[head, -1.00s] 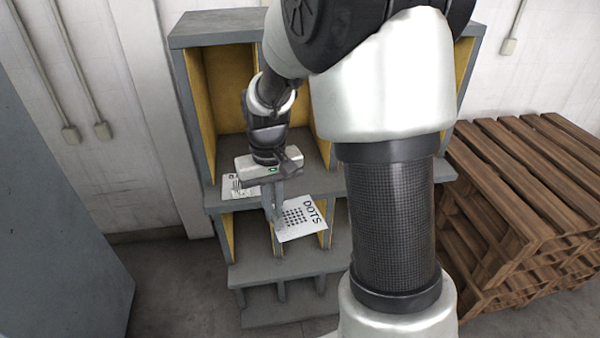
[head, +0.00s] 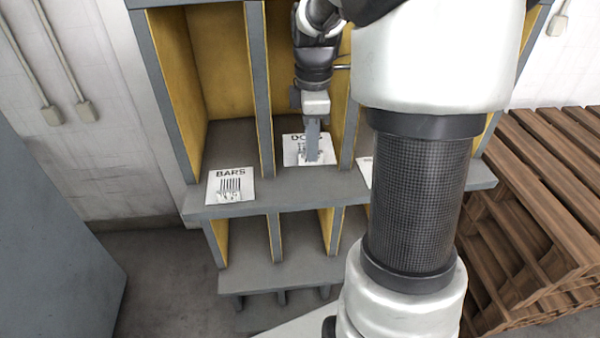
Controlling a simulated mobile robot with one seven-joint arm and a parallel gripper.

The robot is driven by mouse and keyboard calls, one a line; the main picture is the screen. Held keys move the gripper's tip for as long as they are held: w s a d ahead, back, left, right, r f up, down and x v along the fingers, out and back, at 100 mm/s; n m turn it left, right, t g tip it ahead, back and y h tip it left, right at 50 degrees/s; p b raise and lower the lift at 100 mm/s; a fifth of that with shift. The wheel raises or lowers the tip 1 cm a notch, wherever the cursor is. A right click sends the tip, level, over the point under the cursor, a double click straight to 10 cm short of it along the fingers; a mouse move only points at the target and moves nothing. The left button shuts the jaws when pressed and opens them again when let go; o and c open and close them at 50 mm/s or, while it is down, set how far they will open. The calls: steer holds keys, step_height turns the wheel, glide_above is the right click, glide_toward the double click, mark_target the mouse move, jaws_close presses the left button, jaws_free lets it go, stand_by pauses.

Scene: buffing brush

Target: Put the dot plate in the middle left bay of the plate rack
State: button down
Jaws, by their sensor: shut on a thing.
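The dot plate (head: 295,157), a white card marked DOTS and partly hidden by the fingers, is at the front of the second upper bay from the left. My gripper (head: 312,157) comes down from above and is shut on the plate. The plate looks nearly flat and close to the bay floor; I cannot tell whether it touches it. The grey plate rack (head: 240,207) has yellow-sided upper bays, with dividers on both sides of the plate. Lower rows of smaller bays show below.
A white BARS plate (head: 230,187) lies at the front of the far left upper bay. Another white plate (head: 365,171) shows partly right of the gripper, behind my arm. Wooden pallets (head: 545,210) stand at the right; a grey panel (head: 55,220) is at left.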

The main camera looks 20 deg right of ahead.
steer(key=shift+w+d+f+n, duration=0.15)
steer(key=shift+d+f+n, duration=0.05)
steer(key=shift+d+n, duration=0.1)
step_height(320, 180, down, 9)
steer(key=shift+f+b, duration=0.2)
steer(key=shift+b, duration=0.4)
steer(key=shift+f, duration=0.2)
steer(key=c, duration=1.8)
jaws_free()
steer(key=shift+c, duration=0.2)
steer(key=shift+r, duration=0.1)
step_height(320, 180, up, 12)
steer(key=shift+r+p, duration=0.15)
steer(key=shift+p, duration=0.55)
